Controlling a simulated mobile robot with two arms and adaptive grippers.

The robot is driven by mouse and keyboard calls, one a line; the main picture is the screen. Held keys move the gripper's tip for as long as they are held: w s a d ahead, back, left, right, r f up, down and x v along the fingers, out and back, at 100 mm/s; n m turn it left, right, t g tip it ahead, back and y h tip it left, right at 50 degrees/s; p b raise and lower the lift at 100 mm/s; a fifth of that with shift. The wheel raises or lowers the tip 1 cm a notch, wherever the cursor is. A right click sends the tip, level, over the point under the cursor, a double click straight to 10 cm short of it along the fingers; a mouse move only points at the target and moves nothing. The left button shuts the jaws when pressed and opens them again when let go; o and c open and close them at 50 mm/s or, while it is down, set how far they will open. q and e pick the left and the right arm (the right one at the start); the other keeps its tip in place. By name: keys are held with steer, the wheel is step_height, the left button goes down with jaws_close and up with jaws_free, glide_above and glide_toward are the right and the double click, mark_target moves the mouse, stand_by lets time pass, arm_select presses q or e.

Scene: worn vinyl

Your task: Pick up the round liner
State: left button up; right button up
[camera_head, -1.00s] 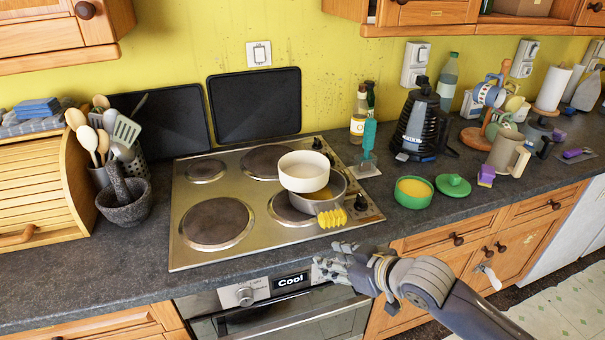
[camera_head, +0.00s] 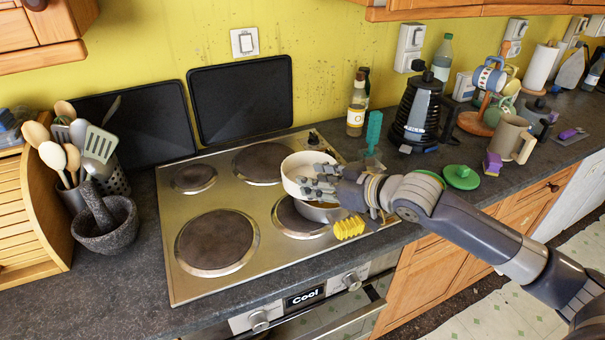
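The round liner looks to be the white round dish (camera_head: 296,166) sitting in the top of a grey pot (camera_head: 312,210) on the right front burner of the hob. My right gripper (camera_head: 318,182) is at the liner's right side, with its fingers over or against the near right rim. The fingers hide part of the rim, and I cannot tell whether they are closed on it. The liner still rests over the pot. My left gripper does not show.
A yellow ribbed object (camera_head: 349,228) is by the pot, under my wrist. A black kettle (camera_head: 416,112), a bottle (camera_head: 356,108) and a green lid (camera_head: 460,176) stand to the right. A stone mortar (camera_head: 104,222) is on the left. The left burners (camera_head: 216,243) are clear.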

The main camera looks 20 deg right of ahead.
mark_target(289, 189)
steer(key=shift+w+a+f, duration=0.1)
steer(key=shift+w+a, duration=0.1)
steer(key=shift+w, duration=0.15)
steer(key=p+x, duration=0.1)
steer(key=x, duration=0.2)
steer(key=shift+w+a, duration=0.15)
steer(key=shift+w+a+f, duration=0.2)
steer(key=shift+w+f, duration=0.15)
steer(key=shift+w, duration=0.1)
steer(key=shift+w+a+p, duration=0.35)
steer(key=shift+w+p, duration=0.15)
steer(key=shift+w, duration=0.05)
steer(key=p+x, duration=0.1)
steer(key=x, duration=0.2)
steer(key=shift+f, duration=0.1)
steer(key=shift+w+a+f, duration=0.1)
steer(key=shift+w+f, duration=0.05)
steer(key=shift+w, duration=0.15)
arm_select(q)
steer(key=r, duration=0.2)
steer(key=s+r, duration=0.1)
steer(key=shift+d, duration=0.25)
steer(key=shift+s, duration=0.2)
arm_select(e)
steer(key=c, duration=0.9)
